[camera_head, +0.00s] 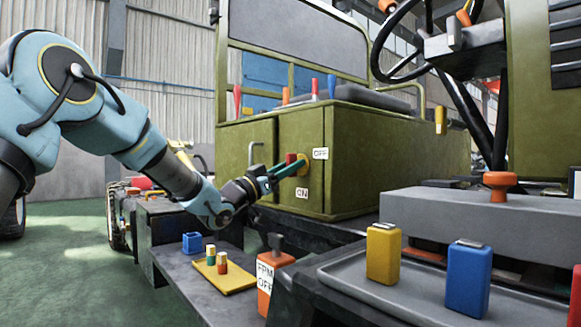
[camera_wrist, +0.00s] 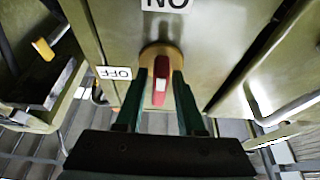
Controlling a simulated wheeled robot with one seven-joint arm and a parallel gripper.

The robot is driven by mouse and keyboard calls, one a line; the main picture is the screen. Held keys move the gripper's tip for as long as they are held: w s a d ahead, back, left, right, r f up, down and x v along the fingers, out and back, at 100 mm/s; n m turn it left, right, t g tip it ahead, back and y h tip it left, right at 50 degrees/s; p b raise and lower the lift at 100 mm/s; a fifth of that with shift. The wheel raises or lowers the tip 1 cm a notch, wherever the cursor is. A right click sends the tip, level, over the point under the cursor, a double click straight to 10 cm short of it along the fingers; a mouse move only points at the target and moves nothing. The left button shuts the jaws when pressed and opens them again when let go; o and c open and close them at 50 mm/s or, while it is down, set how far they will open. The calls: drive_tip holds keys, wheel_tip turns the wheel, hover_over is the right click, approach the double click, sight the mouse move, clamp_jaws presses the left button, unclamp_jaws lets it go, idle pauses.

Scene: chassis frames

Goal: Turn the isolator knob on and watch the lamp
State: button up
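The isolator knob (camera_head: 291,158) is red on a yellow round base, on the front of the olive cabinet (camera_head: 350,150). The wrist view shows its red handle (camera_wrist: 160,70) with a white mark, lying upright in that picture. An ON label (camera_head: 302,193) is below it and an OFF label (camera_head: 320,153) to its right. My gripper (camera_head: 283,170) has green fingers at the knob. In the wrist view the fingers (camera_wrist: 161,85) are on either side of the handle, with narrow gaps seeming to show. I cannot tell which object is the lamp.
A dark shelf below carries a yellow tray (camera_head: 238,284) with small cylinders and a blue holder (camera_head: 192,243). An orange block (camera_head: 266,290) stands beside it. Yellow (camera_head: 383,254) and blue (camera_head: 468,279) blocks stand on a grey tray at right. Green floor is clear at left.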

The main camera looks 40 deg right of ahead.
drive_tip(key=shift+o, duration=0.7)
drive_tip(key=p+v, duration=0.1)
drive_tip(key=v, duration=0.9)
drive_tip(key=shift+a+f, duration=0.15)
drive_tip(key=shift+a, duration=0.2)
